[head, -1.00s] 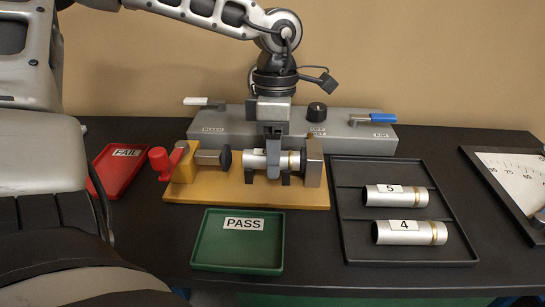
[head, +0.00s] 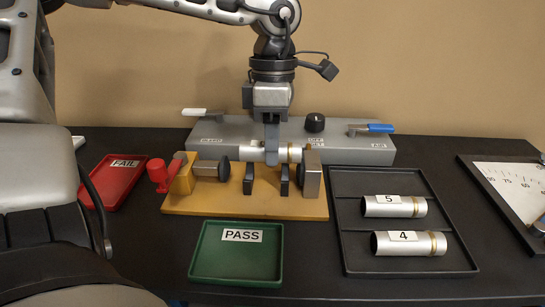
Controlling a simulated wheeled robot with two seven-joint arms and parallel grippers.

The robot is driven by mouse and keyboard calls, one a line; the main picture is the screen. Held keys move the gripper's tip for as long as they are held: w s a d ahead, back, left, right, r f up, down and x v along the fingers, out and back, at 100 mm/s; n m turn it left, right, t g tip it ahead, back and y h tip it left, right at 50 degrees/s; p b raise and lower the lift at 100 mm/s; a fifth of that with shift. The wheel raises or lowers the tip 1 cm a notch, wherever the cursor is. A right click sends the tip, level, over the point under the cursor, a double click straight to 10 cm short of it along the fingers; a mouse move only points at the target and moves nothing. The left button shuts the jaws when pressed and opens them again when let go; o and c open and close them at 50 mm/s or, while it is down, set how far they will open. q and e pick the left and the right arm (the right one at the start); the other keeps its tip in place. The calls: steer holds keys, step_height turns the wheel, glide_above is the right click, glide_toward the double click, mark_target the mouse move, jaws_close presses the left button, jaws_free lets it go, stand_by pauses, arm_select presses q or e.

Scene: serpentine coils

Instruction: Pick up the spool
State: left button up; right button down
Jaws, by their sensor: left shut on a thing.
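A silver spool (head: 289,153) with a brass band near its right end is held by my left gripper (head: 271,155). The gripper points straight down and is shut around the spool's middle. The spool is level and sits above the two dark cradle supports (head: 266,180) of the yellow fixture (head: 240,207), with a gap below it. Its label is mostly hidden by the gripper fingers. My right gripper is not in view.
A green PASS tray (head: 238,262) stands in front of the fixture, and a red FAIL tray (head: 113,183) at its left. Both look empty. A grey valve box (head: 350,150) with levers and a knob is behind. A dial gauge (head: 507,180) is at the far right.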

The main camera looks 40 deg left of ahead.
arm_select(q)
step_height(320, 180, up, 14)
stand_by(0.3)
stand_by(0.5)
